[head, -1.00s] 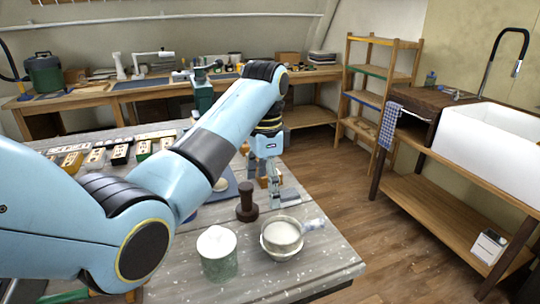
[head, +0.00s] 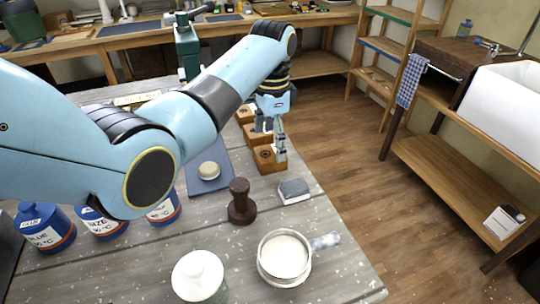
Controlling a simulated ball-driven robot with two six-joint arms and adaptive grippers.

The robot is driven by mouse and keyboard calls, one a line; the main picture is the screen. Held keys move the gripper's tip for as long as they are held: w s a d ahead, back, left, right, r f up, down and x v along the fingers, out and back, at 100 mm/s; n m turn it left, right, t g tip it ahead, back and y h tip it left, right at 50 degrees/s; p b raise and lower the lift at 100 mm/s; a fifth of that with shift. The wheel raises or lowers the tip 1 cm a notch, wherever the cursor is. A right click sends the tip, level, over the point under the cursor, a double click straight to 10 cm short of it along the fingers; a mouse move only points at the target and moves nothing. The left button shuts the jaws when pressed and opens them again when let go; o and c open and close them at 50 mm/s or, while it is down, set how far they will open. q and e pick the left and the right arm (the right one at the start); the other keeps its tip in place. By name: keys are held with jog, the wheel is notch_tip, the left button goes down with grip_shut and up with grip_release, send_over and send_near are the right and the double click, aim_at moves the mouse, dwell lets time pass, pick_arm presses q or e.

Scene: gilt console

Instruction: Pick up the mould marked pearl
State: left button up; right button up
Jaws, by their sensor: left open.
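Several small orange-brown wooden moulds stand in a row at the table's right edge. The nearest mould (head: 265,159) shows a dark round mark on its front. The middle mould (head: 254,138) and the far mould (head: 244,114) are partly covered by my gripper. The marks are too small to read, so I cannot tell which is pearl. My left gripper (head: 271,141) is open, fingers pointing down, over the near and middle moulds. I cannot tell whether it touches either. My right gripper is out of view.
A dark stamp (head: 241,206), a grey block (head: 293,190) and a pan of white stuff (head: 283,258) stand nearer. A white-topped jar (head: 198,272) is at the front. Blue pots (head: 45,228) stand left. A round cake lies on a blue mat (head: 215,150).

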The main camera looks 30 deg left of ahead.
aim_at(270, 153)
pick_arm(q)
jog(key=f, duration=0.4)
jog(key=shift+s+a+f, duration=0.1)
jog(key=shift+a+f, duration=0.15)
jog(key=shift+f, duration=0.15)
jog(key=c, duration=1.3)
jog(key=shift+r, duration=0.1)
